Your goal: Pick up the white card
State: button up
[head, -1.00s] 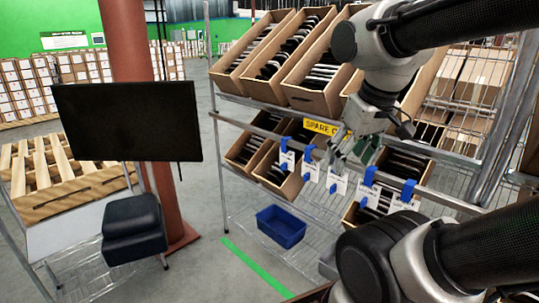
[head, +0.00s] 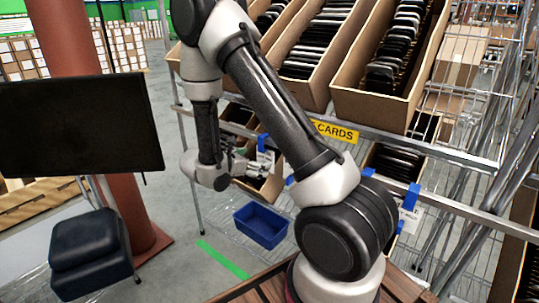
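White cards hang from blue clips along the shelf's front rail. One white card (head: 266,160) hangs under a blue clip (head: 263,142) just right of my gripper. Another white card (head: 409,216) hangs under a blue clip (head: 411,196) at the right; my arm hides the rail between them. My gripper (head: 241,163) points right, in front of the lower cartons and close to the left card. I cannot tell whether it touches the card. The fingers are small and dark against the carton, so their opening is unclear.
Tilted cartons (head: 375,105) of dark and pale flat items fill the upper shelf, above a yellow "CARDS" sign (head: 336,132). A blue bin (head: 261,226) sits low on the wire shelf. A black monitor (head: 78,125) and a red column (head: 75,40) stand left.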

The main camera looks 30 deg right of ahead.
aim_at(264, 155)
jog(key=shift+n+t, duration=0.5)
jog(key=shift+n, duration=0.3)
jog(key=w+d+f, duration=0.1)
jog(key=d+f, duration=0.1)
jog(key=w+d+f, duration=0.1)
jog(key=d+f, duration=0.1)
jog(key=w+d+f, duration=0.1)
jog(key=d+f, duration=0.1)
jog(key=shift+w, duration=0.35)
jog(key=shift+r, duration=0.1)
jog(key=c, duration=1.1)
